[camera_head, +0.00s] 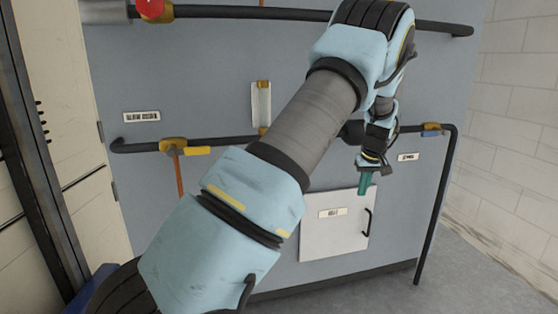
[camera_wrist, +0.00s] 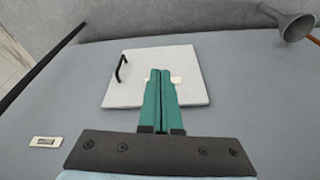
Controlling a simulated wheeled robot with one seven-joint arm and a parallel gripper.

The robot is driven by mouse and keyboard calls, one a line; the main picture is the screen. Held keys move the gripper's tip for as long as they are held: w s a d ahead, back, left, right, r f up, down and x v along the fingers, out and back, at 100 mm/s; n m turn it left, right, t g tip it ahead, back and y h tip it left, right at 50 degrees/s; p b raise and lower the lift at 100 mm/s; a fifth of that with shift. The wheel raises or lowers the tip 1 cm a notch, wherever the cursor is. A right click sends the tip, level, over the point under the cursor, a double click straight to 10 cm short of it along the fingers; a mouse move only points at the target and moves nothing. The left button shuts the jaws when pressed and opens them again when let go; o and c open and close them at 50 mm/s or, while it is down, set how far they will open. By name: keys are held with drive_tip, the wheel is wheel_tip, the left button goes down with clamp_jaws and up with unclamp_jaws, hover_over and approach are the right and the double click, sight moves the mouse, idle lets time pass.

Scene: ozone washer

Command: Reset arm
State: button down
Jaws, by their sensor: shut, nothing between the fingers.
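My gripper (camera_head: 365,184) hangs at the end of my arm in the head view, in front of the grey panel (camera_head: 225,85), pointing down above the upper right of a white hatch door (camera_head: 335,245). In the wrist view its two green fingers (camera_wrist: 160,75) lie side by side, shut and empty. They overlap the white hatch door (camera_wrist: 125,75) in the picture. I cannot tell the exact gap between the fingertips and the door. My arm crosses the head view from lower left to upper right and hides part of the panel.
Dark pipes (camera_head: 240,13) run across the panel, with a yellow-handled valve (camera_head: 185,148) at left and a blue-handled valve (camera_head: 432,131) at right. The hatch has a black handle (camera_head: 369,222). A grey funnel (camera_wrist: 291,24) shows in the wrist view. Open floor (camera_head: 480,270) lies at right.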

drive_tip(key=s+a+r, duration=0.1)
drive_tip(key=s+a, duration=0.2)
drive_tip(key=a, duration=0.4)
drive_tip(key=s+a+r+g, duration=0.1)
drive_tip(key=s+a, duration=0.2)
drive_tip(key=a, duration=0.4)
drive_tip(key=s+a+r, duration=0.2)
drive_tip(key=s+a, duration=0.1)
drive_tip(key=a, duration=0.4)
drive_tip(key=s+a+m, duration=0.2)
drive_tip(key=s+a, duration=1)
drive_tip(key=s, duration=0.4)
wheel_tip(320, 180, up, 18)
drive_tip(key=s+p, duration=0.1)
drive_tip(key=p, duration=1.7)
drive_tip(key=shift+f+g, duration=0.15)
drive_tip(key=shift+g, duration=0.15)
drive_tip(key=shift+d, duration=0.1)
